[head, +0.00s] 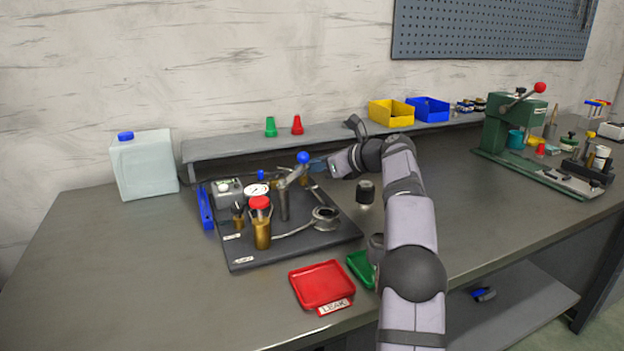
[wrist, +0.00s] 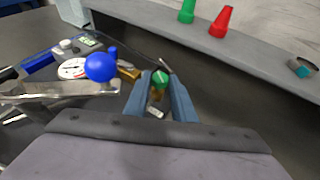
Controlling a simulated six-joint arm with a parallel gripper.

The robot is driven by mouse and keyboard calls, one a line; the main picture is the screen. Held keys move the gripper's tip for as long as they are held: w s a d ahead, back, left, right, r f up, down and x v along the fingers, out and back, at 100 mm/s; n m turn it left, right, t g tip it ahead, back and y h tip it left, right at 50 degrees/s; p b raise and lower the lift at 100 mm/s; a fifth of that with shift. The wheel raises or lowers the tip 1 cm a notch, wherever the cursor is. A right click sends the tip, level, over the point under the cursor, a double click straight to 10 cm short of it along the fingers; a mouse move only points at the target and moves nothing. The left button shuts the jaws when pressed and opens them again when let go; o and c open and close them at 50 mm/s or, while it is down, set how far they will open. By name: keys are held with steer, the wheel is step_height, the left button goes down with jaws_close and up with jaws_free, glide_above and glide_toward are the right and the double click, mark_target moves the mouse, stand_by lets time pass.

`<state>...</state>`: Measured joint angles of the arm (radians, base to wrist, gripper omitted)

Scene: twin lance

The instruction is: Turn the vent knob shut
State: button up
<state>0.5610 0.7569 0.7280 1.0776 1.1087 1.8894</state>
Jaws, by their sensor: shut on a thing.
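A green knob (wrist: 159,78) on a brass-coloured body sits between the two blue-grey fingers of my gripper (wrist: 160,88) in the wrist view. The fingers are closed on its sides. I take it to be the vent knob; a small white label (wrist: 155,113) lies just below it in the picture. In the head view my gripper (head: 318,164) reaches in from the right at the back of the dark fixture plate (head: 240,258). The green knob is hidden there. How far the knob is turned cannot be told.
A lever with a blue ball (head: 303,157) stands close left of my gripper; the ball looms in the wrist view (wrist: 101,67). A gauge (head: 257,191) and a red-capped brass cylinder (head: 261,225) share the plate. A grey shelf (head: 230,147) runs behind. Red (head: 322,284) and green trays lie in front.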

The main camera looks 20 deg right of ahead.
steer(key=shift+a+r+m+t+h+b, duration=0.2)
steer(key=shift+m+t+h+b, duration=0.1)
steer(key=shift+m+h+b, duration=0.15)
steer(key=shift+d, duration=0.1)
steer(key=o, duration=1)
steer(key=shift+s, duration=0.1)
steer(key=shift+f, duration=0.15)
steer(key=shift+f, duration=0.1)
steer(key=shift+n+y+p, duration=0.35)
steer(key=shift+n+p, duration=0.1)
steer(key=shift+p, duration=0.55)
steer(key=p, duration=0.2)
steer(key=n+g+y+p, duration=0.1)
steer(key=p, duration=0.1)
steer(key=shift+w+d+r, duration=0.25)
steer(key=shift+d+r, duration=0.05)
steer(key=shift+r, duration=0.05)
steer(key=shift+n+g+y+p, duration=0.4)
steer(key=shift+n+y+p, duration=0.1)
steer(key=shift+p, duration=0.75)
steer(key=shift+w+d+p, duration=0.15)
steer(key=shift+p, duration=1)
